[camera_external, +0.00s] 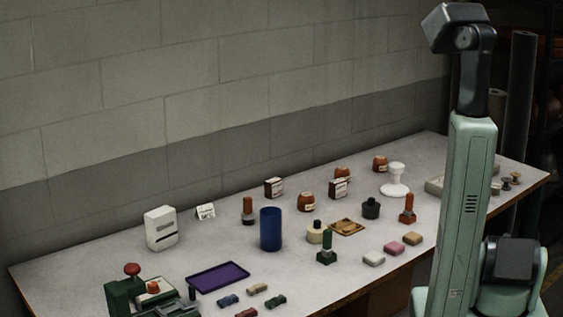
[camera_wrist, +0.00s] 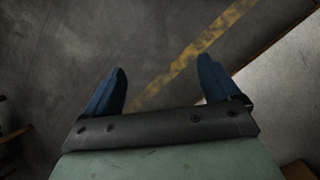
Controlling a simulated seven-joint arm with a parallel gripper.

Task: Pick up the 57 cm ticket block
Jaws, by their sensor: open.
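My gripper (camera_wrist: 161,63) shows in the wrist view with its two blue fingers wide apart and nothing between them. It points at bare floor beside the table edge. In the outside view my arm stands upright at the right, and the fingers are not in sight. I cannot read any 57 cm marking. Small blocks lie near the table's front: a white one (camera_external: 373,258), a pink one (camera_external: 393,248) and a tan one (camera_external: 412,238) at right, and blue (camera_external: 228,300), olive (camera_external: 257,289), red (camera_external: 247,313) and green (camera_external: 275,301) ones further left.
On the table (camera_external: 110,258) stand a purple tray (camera_external: 217,274), a dark blue cylinder (camera_external: 270,230), a green press (camera_external: 150,296), a white box (camera_external: 161,228) and a small card (camera_external: 205,211). Stamps, jars and boxes crowd the middle and back. A wall runs behind.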

